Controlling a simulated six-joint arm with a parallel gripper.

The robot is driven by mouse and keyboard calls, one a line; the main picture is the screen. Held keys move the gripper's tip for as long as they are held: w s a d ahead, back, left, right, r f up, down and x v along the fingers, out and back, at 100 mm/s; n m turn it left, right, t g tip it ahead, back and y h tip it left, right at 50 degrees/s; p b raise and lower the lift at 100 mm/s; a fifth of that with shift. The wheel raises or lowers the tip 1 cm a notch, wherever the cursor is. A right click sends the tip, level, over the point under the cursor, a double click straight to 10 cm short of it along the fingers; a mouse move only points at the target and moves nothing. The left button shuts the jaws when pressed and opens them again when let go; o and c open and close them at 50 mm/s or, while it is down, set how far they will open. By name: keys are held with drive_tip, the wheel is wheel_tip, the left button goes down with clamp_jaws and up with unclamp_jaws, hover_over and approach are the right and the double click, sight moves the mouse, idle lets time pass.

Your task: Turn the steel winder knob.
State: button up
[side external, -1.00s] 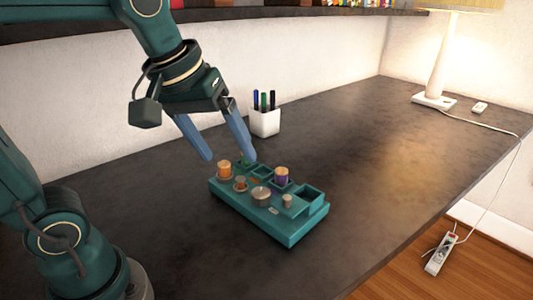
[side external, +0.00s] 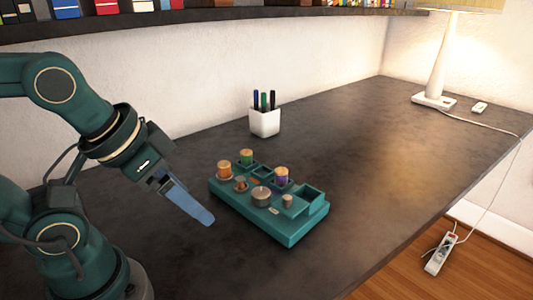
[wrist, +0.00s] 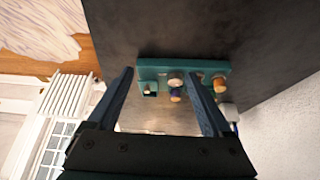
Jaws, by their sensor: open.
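The steel winder knob (side external: 261,194) is a round, low metal knob on top of the teal station (side external: 282,233), near its middle front. In the wrist view the knob (wrist: 175,79) shows between my two fingers, apart from both. My gripper (side external: 203,216) is open and empty, to the left of the station in the side view. There its blue fingers overlap, so their gap shows only in the wrist view.
The station also carries an orange spool (side external: 224,169), a green spool (side external: 246,157), a purple spool (side external: 281,174), small posts and an open compartment (side external: 307,198). A white pen cup (side external: 265,122) stands behind.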

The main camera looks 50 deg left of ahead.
drive_tip(key=w+a+r+m+y, duration=0.1)
drive_tip(key=w+a+r+m, duration=0.1)
drive_tip(key=w+r+m, duration=0.35)
drive_tip(key=m+g+y, duration=0.3)
drive_tip(key=m+g, duration=0.1)
drive_tip(key=m, duration=0.8)
hover_over(262, 192)
drive_tip(key=s+d, duration=0.1)
drive_tip(key=d, duration=0.1)
wheel_tip(262, 192, down, 6)
drive_tip(key=shift+m+g, duration=0.25)
drive_tip(key=shift+g, duration=0.55)
drive_tip(key=f, duration=0.4)
drive_tip(key=w+f, duration=0.1)
drive_tip(key=shift+d+f, duration=0.1)
drive_tip(key=shift+f, duration=0.3)
drive_tip(key=shift+y, duration=0.3)
drive_tip(key=shift+x, duration=2.6)
drive_tip(key=shift+d, duration=0.1)
